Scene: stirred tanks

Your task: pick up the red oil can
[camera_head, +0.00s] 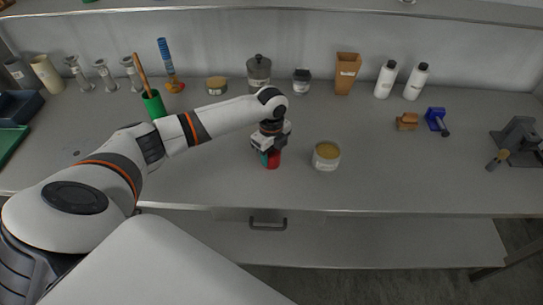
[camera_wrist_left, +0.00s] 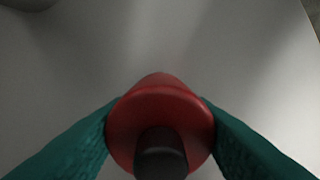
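The red oil can (camera_head: 273,161) is at the middle of the bench, near its front edge. My left gripper (camera_head: 267,156) is above it, pointing down, with a teal finger showing beside the can. In the left wrist view the red can (camera_wrist_left: 160,105) with its dark top part is between the two teal fingers of my left gripper (camera_wrist_left: 160,120). Both fingers appear to press against its sides. I cannot tell whether the can's base touches the bench. My right gripper is not in view.
A round tin (camera_head: 326,156) stands just right of the can. A green cup (camera_head: 153,104), a grey canister (camera_head: 259,71), a tan holder (camera_head: 346,74) and white bottles (camera_head: 386,79) stand farther back. A blue clamp (camera_head: 436,119) lies at right. The front right bench is clear.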

